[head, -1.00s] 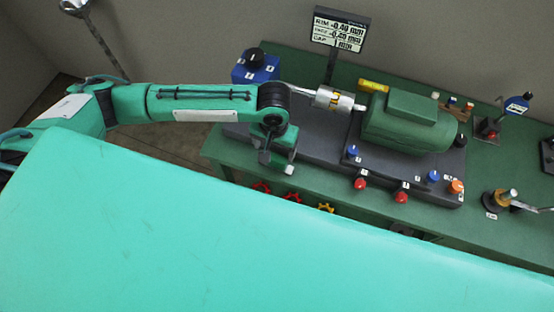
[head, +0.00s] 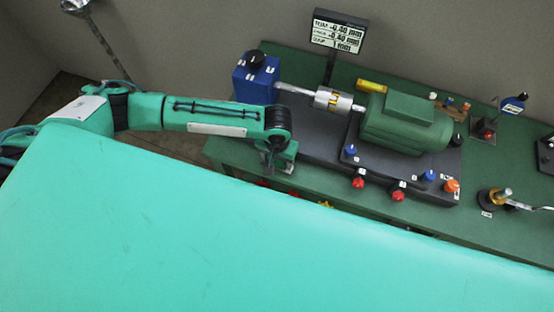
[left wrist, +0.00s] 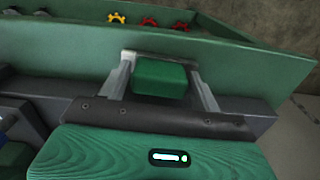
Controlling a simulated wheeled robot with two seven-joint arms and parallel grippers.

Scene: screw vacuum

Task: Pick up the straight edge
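No straight edge can be made out for certain. A short yellow bar (head: 372,87) lies behind the green motor in the head view; I cannot tell whether it is the straight edge. My left gripper (head: 272,168) points down at the front left edge of the bench, beside the dark base plate. In the left wrist view my left gripper (left wrist: 165,65) has its two metal fingers spread. A green block (left wrist: 160,79) shows between them, with narrow gaps at its sides; I cannot tell what it belongs to. My right gripper is not in view.
On the bench (head: 225,150) stand the green motor (head: 405,125), silver coupling (head: 335,100), blue block (head: 255,78) and display (head: 340,32). Red and blue knobs line the base plate's front. A brass-and-metal fixture with a lever (head: 495,200) stands at right.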

